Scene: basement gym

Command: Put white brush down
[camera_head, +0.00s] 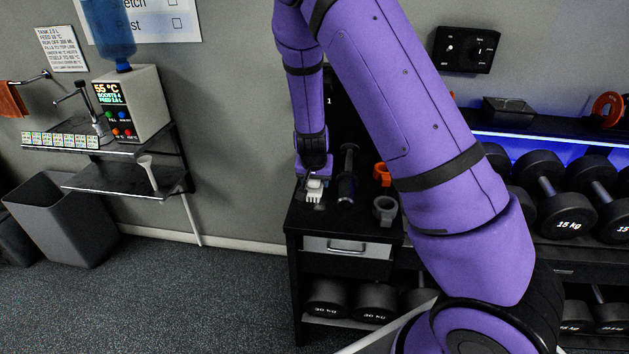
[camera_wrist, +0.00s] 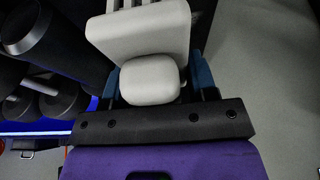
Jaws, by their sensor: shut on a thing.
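The white brush (camera_head: 314,191) is at the left end of the black cabinet top (camera_head: 300,222), under my gripper (camera_head: 314,178). In the wrist view the brush (camera_wrist: 150,80) has a rounded pale knob and a ribbed block beyond it. My gripper (camera_wrist: 158,82) is shut on the knob, with one blue finger on each side. The block points away from the wrist. I cannot tell whether the brush touches the cabinet top or hangs just above it.
A grey ring (camera_head: 385,208) and an orange ring (camera_head: 382,174) lie further right. Dumbbells (camera_head: 568,214) fill the rack at right. A wall shelf (camera_head: 120,178) hangs at left above a grey bin (camera_head: 65,220).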

